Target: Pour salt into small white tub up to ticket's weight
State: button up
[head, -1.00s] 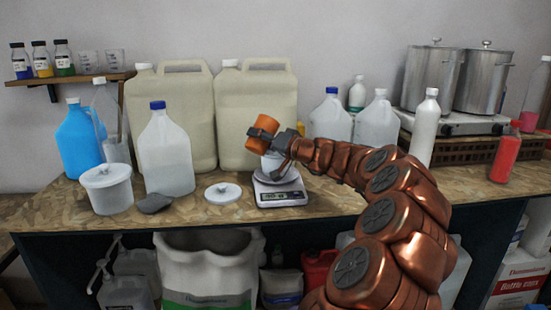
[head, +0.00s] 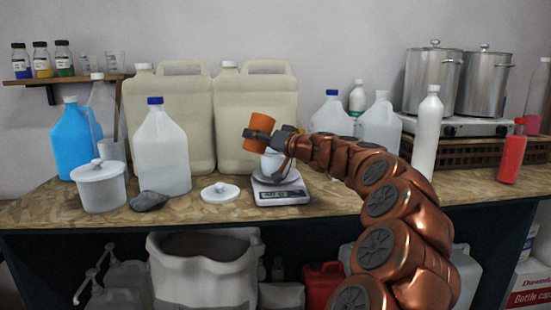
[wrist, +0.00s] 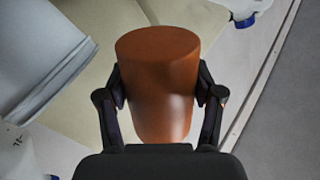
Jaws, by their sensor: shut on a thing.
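My gripper (head: 268,134) is shut on an orange cup (head: 259,131), which is slightly tilted. In the wrist view the cup (wrist: 160,85) sits between both fingers; what is inside it does not show. The small white tub (head: 271,165) stands on the scale (head: 281,192), just below the cup and partly hidden by my gripper. The scale has a lit display, too small to read. I cannot see any salt falling. No ticket can be made out.
A white lid (head: 220,192) lies left of the scale. Large beige canisters (head: 255,110) are behind. An open sack (head: 205,275) is below the bench.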

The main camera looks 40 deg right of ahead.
aim_at(251, 123)
jog(key=shift+a+f+n+b, duration=0.3)
jog(key=shift+f+n+b, duration=0.2)
jog(key=shift+b, duration=1)
jog(key=n+b, duration=0.1)
jog(key=b, duration=0.2)
jog(key=shift+a+f, duration=0.15)
jog(key=shift+a, duration=0.05)
jog(key=b, duration=0.1)
jog(key=n+b, duration=0.1)
jog(key=b, duration=0.1)
jog(key=shift+s+a, duration=0.1)
jog(key=shift+a, duration=0.15)
jog(key=b, duration=0.1)
jog(key=n+b, duration=0.1)
jog(key=b, duration=0.1)
jog(key=shift+a+f, duration=0.15)
jog(key=shift+a, duration=0.1)
jog(key=shift+a+n+b, duration=0.1)
jog(key=shift+n+b, duration=0.4)
jog(key=shift+b, duration=0.2)
jog(key=shift+a+n+b, duration=0.1)
jog(key=shift+n+b, duration=0.2)
jog(key=shift+b, duration=0.3)
jog(key=shift+r+p, duration=1.7)
jog(key=shift+r, duration=1.4)
